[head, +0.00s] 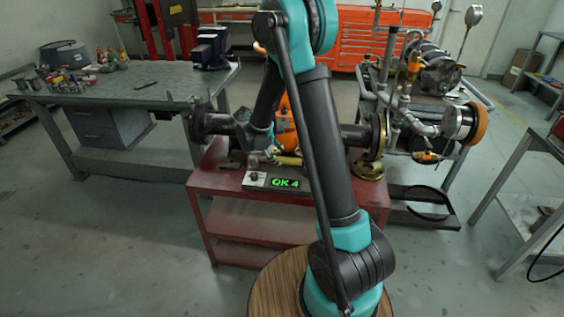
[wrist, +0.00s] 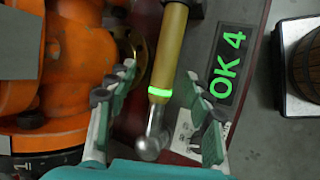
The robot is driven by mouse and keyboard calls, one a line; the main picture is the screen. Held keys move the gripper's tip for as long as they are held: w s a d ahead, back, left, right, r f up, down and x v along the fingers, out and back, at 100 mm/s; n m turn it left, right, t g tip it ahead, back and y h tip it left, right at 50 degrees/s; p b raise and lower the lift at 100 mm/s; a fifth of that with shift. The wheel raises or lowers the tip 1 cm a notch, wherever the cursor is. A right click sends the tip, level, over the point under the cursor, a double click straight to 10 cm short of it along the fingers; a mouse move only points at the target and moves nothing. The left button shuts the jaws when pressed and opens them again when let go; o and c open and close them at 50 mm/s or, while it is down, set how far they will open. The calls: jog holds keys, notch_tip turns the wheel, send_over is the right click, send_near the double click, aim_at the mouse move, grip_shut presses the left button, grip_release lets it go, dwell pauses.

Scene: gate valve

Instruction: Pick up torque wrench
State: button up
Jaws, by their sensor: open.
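The torque wrench (wrist: 168,60) shows in the wrist view with a yellow-gold handle, a glowing green ring and a rounded silver end. It lies between the two spread fingers of my gripper (wrist: 158,75), with gaps visible on both sides. My gripper is open; whether it touches the wrench cannot be told. In the head view a yellowish piece of the wrench (head: 289,160) shows on the red cart (head: 230,185), partly hidden by my arm. The fingers are hard to make out in that view.
A black display box (head: 284,182) reading "OK 4" sits in front of the wrench, close to the right finger in the wrist view. The orange valve body (wrist: 60,90) stands close to the left finger. A grey workbench (head: 140,85) stands at the left.

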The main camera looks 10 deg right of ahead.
aim_at(280, 159)
jog(key=shift+s+a+f+x, duration=0.1)
jog(key=shift+x, duration=0.75)
jog(key=shift+s+a+f+x, duration=0.1)
jog(key=shift+x, duration=0.75)
jog(key=shift+a+f+x, duration=0.1)
jog(key=shift+x, duration=0.75)
jog(key=shift+c, duration=0.6)
grip_shut()
jog(key=shift+r, duration=0.1)
